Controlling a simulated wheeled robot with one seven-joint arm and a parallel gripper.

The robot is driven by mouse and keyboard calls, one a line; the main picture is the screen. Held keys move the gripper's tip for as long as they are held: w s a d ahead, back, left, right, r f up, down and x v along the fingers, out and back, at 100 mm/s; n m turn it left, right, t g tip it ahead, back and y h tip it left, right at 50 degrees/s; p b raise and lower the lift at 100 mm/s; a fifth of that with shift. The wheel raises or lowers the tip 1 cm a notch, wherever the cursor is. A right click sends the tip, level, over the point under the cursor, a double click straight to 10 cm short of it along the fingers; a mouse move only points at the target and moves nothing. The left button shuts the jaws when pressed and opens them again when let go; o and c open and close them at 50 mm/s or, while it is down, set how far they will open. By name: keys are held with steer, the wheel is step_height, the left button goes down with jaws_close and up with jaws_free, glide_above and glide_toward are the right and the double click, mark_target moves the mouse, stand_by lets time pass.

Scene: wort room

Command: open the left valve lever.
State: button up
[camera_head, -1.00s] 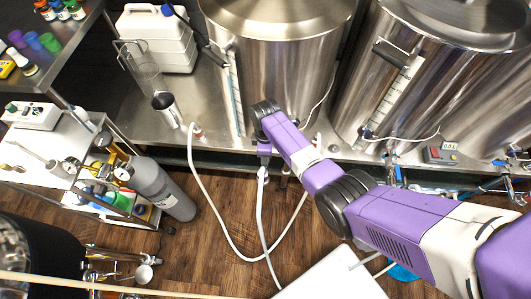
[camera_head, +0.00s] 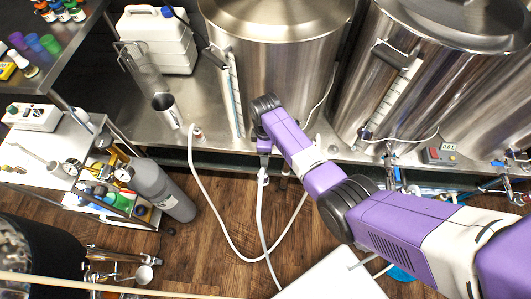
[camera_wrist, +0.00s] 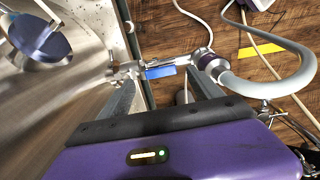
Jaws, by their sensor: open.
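The valve lever, with a blue handle (camera_wrist: 160,72), shows in the wrist view on a metal valve (camera_wrist: 126,70) that comes out of a steel kettle wall. My gripper (camera_wrist: 157,86) is open, with one finger on each side of the space just below the blue handle. The handle lies between and just beyond the fingertips; I cannot tell whether either finger touches it. In the head view my gripper (camera_head: 264,147) is at the front base of the left kettle (camera_head: 290,60), and my arm hides the lever there.
A pale hose (camera_wrist: 282,84) curves from the valve's outlet fitting, close to the right finger. A second kettle (camera_head: 430,75) stands to the right. A gas cylinder (camera_head: 165,190) and a white cart (camera_head: 35,155) stand at left. Wooden floor (camera_head: 200,245) is partly clear.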

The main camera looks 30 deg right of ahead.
steer(key=shift+r, duration=2.4)
